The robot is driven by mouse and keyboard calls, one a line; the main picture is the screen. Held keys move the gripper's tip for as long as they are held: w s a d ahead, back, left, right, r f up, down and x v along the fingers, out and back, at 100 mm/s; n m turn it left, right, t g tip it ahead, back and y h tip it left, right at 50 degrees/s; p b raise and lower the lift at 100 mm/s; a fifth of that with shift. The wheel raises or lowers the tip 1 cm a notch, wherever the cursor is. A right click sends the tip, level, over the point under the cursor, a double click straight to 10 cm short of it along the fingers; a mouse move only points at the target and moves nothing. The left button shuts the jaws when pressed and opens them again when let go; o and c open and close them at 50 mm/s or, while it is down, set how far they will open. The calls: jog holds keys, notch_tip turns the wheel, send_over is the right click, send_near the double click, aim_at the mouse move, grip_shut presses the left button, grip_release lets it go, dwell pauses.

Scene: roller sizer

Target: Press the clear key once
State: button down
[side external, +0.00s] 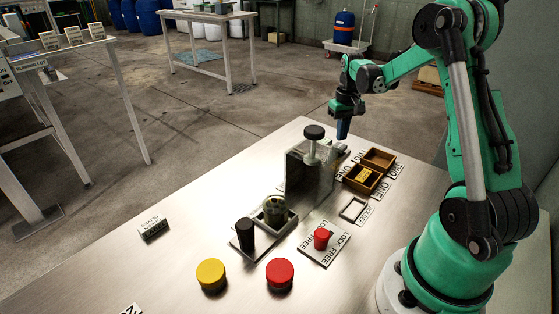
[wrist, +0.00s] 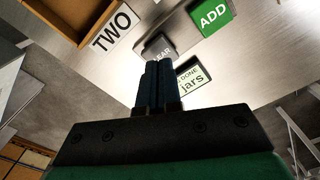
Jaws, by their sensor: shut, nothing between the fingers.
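The clear key (wrist: 159,46) is a dark grey block in the wrist view, with only the letters "EAR" readable. The fingers of my gripper (wrist: 156,66) are shut together, empty, and overlap the near part of this key in the picture. I cannot tell whether the tips touch it. In the side external view my gripper (side external: 342,136) points down at the far end of the table, behind the grey metal machine. I cannot make out the clear key clearly there.
A green ADD key (wrist: 212,16) and a "DONE jars" display (wrist: 190,82) are beside the clear key. A TWO label (wrist: 112,32) lies near a wooden box (wrist: 75,14). On the table (side external: 185,258) stand a grey machine (side external: 305,168), a red button (side external: 280,274) and a yellow button (side external: 211,274).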

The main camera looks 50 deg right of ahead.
jog(key=shift+f, duration=1)
jog(key=shift+r, duration=1.15)
jog(key=shift+r, duration=2.55)
